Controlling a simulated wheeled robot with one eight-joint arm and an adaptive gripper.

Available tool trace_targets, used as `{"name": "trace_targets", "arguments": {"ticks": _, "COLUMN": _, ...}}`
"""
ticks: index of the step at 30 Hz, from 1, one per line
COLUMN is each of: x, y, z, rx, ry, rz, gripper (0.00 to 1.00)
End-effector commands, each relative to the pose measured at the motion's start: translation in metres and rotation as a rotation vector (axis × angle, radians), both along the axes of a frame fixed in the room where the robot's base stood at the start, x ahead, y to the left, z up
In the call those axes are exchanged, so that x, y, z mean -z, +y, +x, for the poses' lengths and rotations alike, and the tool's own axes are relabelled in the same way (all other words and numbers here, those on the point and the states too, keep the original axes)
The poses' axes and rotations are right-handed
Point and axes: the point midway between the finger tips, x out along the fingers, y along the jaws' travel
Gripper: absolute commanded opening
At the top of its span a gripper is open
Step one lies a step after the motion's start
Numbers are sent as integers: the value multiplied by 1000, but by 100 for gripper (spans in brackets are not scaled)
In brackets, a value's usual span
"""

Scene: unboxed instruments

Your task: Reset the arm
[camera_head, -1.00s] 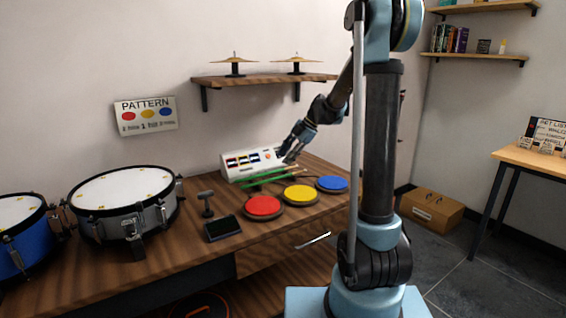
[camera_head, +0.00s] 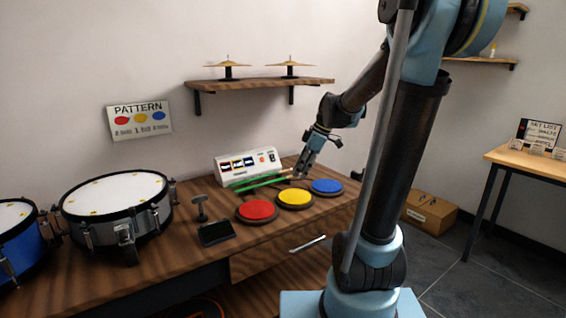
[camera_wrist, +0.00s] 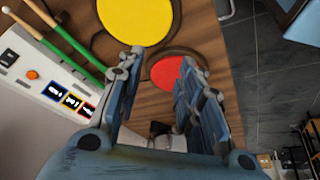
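My gripper (camera_head: 304,166) hangs above the table near the right end of the control box (camera_head: 247,166), behind the blue pad (camera_head: 326,186). In the wrist view my gripper (camera_wrist: 162,60) has its two fingers apart, with nothing held between them. A red disc (camera_wrist: 176,73) shows in the gap beyond the fingers, and a yellow disc (camera_wrist: 135,18) lies past the left finger. In the head view my arm reaches in from the right, its upper links in the foreground.
Green drumsticks (camera_head: 262,181) lie before the box. Red (camera_head: 257,210) and yellow (camera_head: 294,198) pads sit in front. A wall shelf (camera_head: 262,84) with cymbals hangs above. A snare drum (camera_head: 115,200) stands left. A cardboard box (camera_head: 430,212) is on the floor.

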Motion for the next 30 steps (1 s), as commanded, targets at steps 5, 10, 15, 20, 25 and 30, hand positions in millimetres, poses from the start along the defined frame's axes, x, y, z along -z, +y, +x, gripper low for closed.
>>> {"name": "trace_targets", "arguments": {"ticks": 5, "x": 7, "y": -22, "z": -46, "rx": 221, "ry": 62, "rz": -39, "gripper": 34}}
{"name": "trace_targets", "arguments": {"ticks": 10, "x": 18, "y": -42, "z": -85, "rx": 436, "ry": 111, "rz": -70, "gripper": 34}}
{"name": "trace_targets", "arguments": {"ticks": 15, "x": 34, "y": -61, "z": -123, "rx": 655, "ry": 148, "rz": -96, "gripper": 34}}
{"name": "trace_targets", "arguments": {"ticks": 20, "x": 52, "y": -78, "z": -157, "rx": 862, "ry": 173, "rz": -113, "gripper": 34}}
{"name": "trace_targets", "arguments": {"ticks": 25, "x": 74, "y": -96, "z": -189, "rx": 1082, "ry": 188, "rz": -124, "gripper": 34}}
{"name": "trace_targets", "arguments": {"ticks": 30, "x": 95, "y": -110, "z": -215, "rx": 1273, "ry": 195, "rz": -123, "gripper": 34}}
